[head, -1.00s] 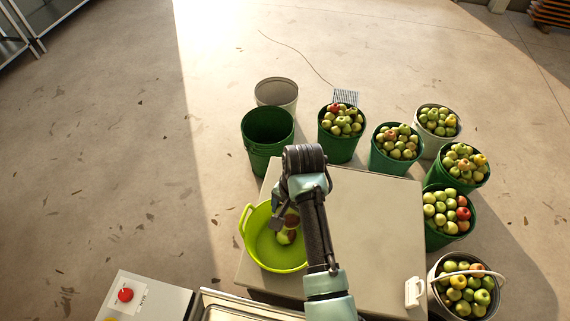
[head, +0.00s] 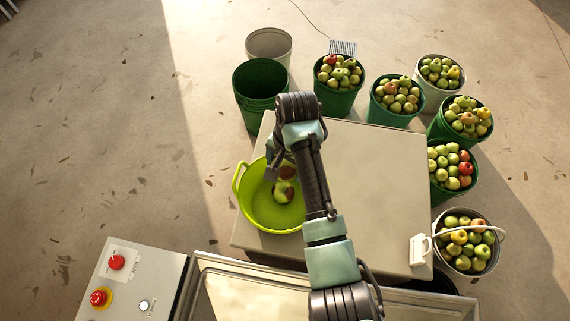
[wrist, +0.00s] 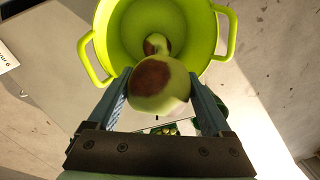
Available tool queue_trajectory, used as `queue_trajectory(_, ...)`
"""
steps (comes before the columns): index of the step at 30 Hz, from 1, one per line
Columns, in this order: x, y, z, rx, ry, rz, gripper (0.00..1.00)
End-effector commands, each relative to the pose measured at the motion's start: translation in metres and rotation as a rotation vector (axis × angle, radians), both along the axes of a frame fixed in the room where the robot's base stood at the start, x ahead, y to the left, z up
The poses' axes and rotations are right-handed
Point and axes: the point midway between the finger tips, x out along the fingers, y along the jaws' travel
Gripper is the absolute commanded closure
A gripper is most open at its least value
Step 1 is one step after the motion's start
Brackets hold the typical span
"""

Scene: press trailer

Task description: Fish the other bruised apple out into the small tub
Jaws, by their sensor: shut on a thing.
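My gripper (wrist: 160,98) is shut on a green apple with a large brown bruise (wrist: 160,85). It holds this apple over the lime-green small tub (wrist: 102,30), whose two loop handles show in the wrist view. A second bruised apple (wrist: 156,44) lies inside the tub, beyond the held one. In the head view the tub (head: 258,215) stands on the left end of a pale worktop, with the held apple (head: 287,172) just above the apple in the tub (head: 284,192). My arm partly covers the tub's right side.
The pale worktop (head: 375,180) is mostly bare, with a white handled item (head: 420,250) at its right front corner. Several buckets of apples (head: 398,95) stand behind and right. An empty green bucket (head: 260,82) stands behind the tub. A control box (head: 130,285) is at front left.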

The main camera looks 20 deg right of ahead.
Motion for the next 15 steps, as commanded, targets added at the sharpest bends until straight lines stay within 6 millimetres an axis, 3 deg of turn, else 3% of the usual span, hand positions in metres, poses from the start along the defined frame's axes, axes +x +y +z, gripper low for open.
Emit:
queue_trajectory(8,0.0006,-0.0002,-0.0006,-0.001,-0.002,0.000,0.81)
queue_trajectory(9,0.0006,-0.0002,-0.0006,-0.001,-0.002,0.000,0.11)
queue_trajectory(11,0.0006,-0.0002,-0.0007,-0.001,-0.002,0.000,0.00)
queue_trajectory(15,0.0005,-0.0002,-0.0008,-0.001,-0.002,0.000,0.00)
